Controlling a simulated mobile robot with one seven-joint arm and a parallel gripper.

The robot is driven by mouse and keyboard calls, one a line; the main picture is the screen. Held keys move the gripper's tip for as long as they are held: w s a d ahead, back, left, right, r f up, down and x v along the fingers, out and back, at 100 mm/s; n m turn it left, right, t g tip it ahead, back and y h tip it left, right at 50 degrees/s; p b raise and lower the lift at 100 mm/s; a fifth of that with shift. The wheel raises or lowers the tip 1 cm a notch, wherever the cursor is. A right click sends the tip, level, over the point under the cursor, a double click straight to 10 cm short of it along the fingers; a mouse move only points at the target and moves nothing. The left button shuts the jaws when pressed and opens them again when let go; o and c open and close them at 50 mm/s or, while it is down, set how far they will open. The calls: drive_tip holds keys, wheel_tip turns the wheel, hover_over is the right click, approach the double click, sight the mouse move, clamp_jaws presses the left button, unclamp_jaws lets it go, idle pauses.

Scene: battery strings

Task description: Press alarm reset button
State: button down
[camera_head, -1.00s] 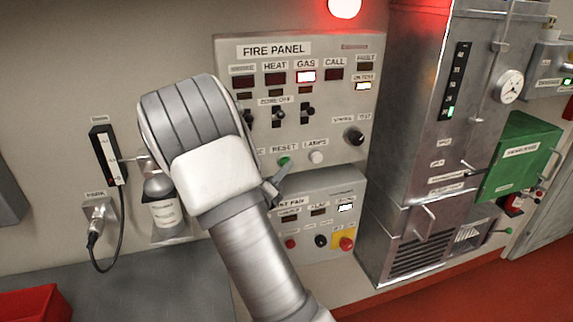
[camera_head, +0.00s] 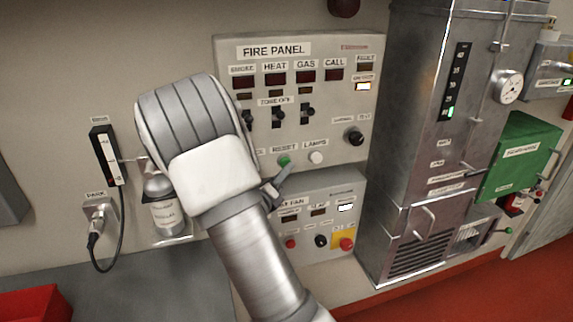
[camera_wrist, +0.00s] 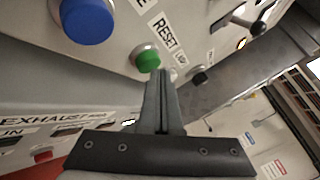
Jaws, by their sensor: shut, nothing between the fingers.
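The fire panel (camera_head: 225,55) is a light grey wall box with a green button (camera_head: 283,160) beside the RESET label on its lower part. In the wrist view the green button (camera_wrist: 148,60) sits in a metal ring next to the RESET label. My gripper (camera_head: 284,171) is shut and empty, just below the green button. In the wrist view the fingertips of my gripper (camera_wrist: 160,74) lie close to the button's lower edge; I cannot tell if they touch it. My arm hides the panel's lower left.
A white button (camera_head: 316,157) labelled LAMPS is right of the green one. A blue button (camera_wrist: 87,20) is on its other side. The fan panel (camera_head: 330,188) is below, with a red button on yellow (camera_head: 347,244). A metal cabinet (camera_head: 420,130) stands right.

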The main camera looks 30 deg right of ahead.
drive_tip(key=shift+s+a, duration=0.15)
drive_tip(key=shift+s, duration=0.3)
drive_tip(key=shift+s+a+p, duration=0.1)
drive_tip(key=shift+s+a, duration=0.1)
drive_tip(key=shift+s, duration=0.6)
drive_tip(key=shift+s+a+p, duration=0.1)
drive_tip(key=shift+s+a, duration=0.1)
drive_tip(key=shift+s, duration=0.65)
drive_tip(key=shift+s+a+p, duration=0.1)
drive_tip(key=shift+s+a, duration=0.1)
drive_tip(key=shift+s, duration=0.6)
